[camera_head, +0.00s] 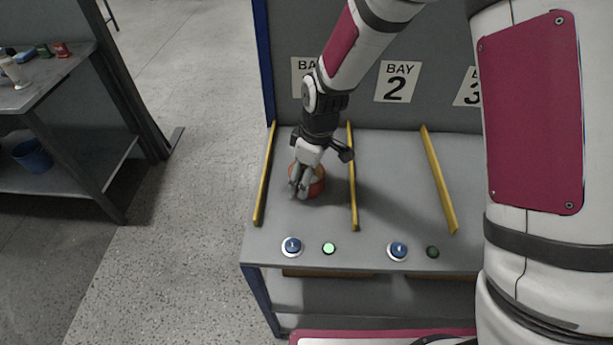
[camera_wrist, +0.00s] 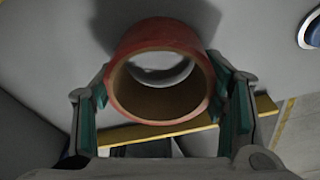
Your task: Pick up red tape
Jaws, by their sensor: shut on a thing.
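The red tape (camera_head: 318,183) is a roll in bay 1 of the grey bench, between two yellow dividers. My gripper (camera_head: 305,178) is at the roll and partly hides it in the head view. In the wrist view the red tape (camera_wrist: 160,48) shows its red outside and brown inner core. My gripper (camera_wrist: 160,95) has its green-padded fingers on the left and right sides of the roll, shut on it. I cannot tell whether the roll rests on the bench or is slightly raised.
Yellow dividers (camera_head: 265,175) and (camera_head: 438,180) part the bench (camera_head: 390,180). A blue button (camera_head: 291,246) and a lit green lamp (camera_head: 329,248) are in front of bay 1. The bay 2 sign (camera_head: 397,82) is on the back panel. Another table (camera_head: 60,85) stands at the left.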

